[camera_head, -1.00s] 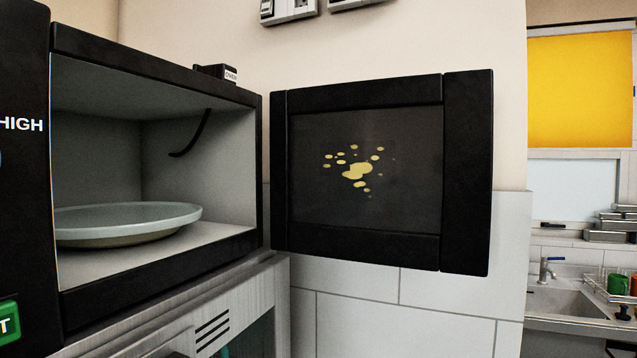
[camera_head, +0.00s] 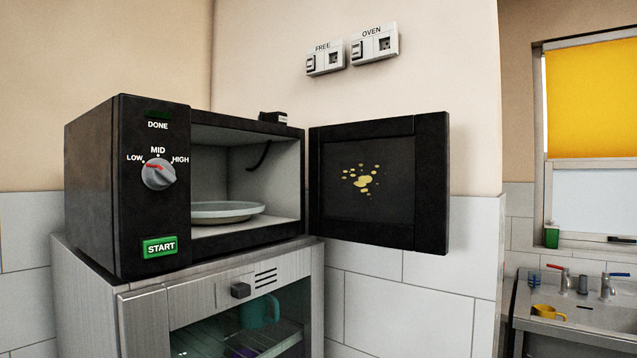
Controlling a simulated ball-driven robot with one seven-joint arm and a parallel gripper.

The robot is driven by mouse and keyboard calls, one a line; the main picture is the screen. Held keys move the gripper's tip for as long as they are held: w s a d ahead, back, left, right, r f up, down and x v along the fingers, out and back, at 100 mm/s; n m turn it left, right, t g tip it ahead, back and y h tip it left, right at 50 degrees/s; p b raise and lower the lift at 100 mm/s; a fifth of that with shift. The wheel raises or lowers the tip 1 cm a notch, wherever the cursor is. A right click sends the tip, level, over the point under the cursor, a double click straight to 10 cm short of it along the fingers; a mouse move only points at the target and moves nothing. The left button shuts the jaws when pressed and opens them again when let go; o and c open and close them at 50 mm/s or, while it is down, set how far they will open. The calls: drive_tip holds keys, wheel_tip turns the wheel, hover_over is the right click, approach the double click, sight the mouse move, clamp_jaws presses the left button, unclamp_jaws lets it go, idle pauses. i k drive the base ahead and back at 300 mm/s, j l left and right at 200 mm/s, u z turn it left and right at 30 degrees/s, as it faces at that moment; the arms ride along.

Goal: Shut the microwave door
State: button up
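The black microwave (camera_head: 93,190) stands on top of a metal cabinet, with its dial and green START button facing me. Its door (camera_head: 433,185) is wide open, swung out to the right from the right side of the cavity. The door's inner face shows, with yellow splatters on its dark window. A pale plate (camera_head: 225,210) lies inside the open cavity. My gripper is not in view.
The metal cabinet (camera_head: 143,325) has a dark knob and a glass front with items inside. Wall sockets (camera_head: 374,46) are above the door. A sink (camera_head: 590,316) with taps and a yellow mug is at the right.

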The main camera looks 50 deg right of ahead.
sight(385, 182)
drive_tip(key=l+u, duration=0.25)
drive_tip(key=u, duration=0.15)
drive_tip(key=l+u, duration=0.25)
drive_tip(key=u, duration=0.15)
drive_tip(key=k+l+u, duration=0.1)
drive_tip(key=u, duration=0.3)
drive_tip(key=k+l, duration=0.2)
drive_tip(key=l, duration=0.25)
drive_tip(key=k+l, duration=0.2)
drive_tip(key=l, duration=0.25)
drive_tip(key=k+l, duration=0.2)
drive_tip(key=l, duration=0.25)
drive_tip(key=k+l, duration=0.15)
drive_tip(key=l, duration=0.3)
drive_tip(key=k+l, duration=0.2)
drive_tip(key=l, duration=0.3)
drive_tip(key=k+l, duration=0.2)
drive_tip(key=l, duration=0.25)
drive_tip(key=k+l, duration=0.2)
drive_tip(key=l, duration=0.25)
drive_tip(key=k+l, duration=0.2)
drive_tip(key=l, duration=0.25)
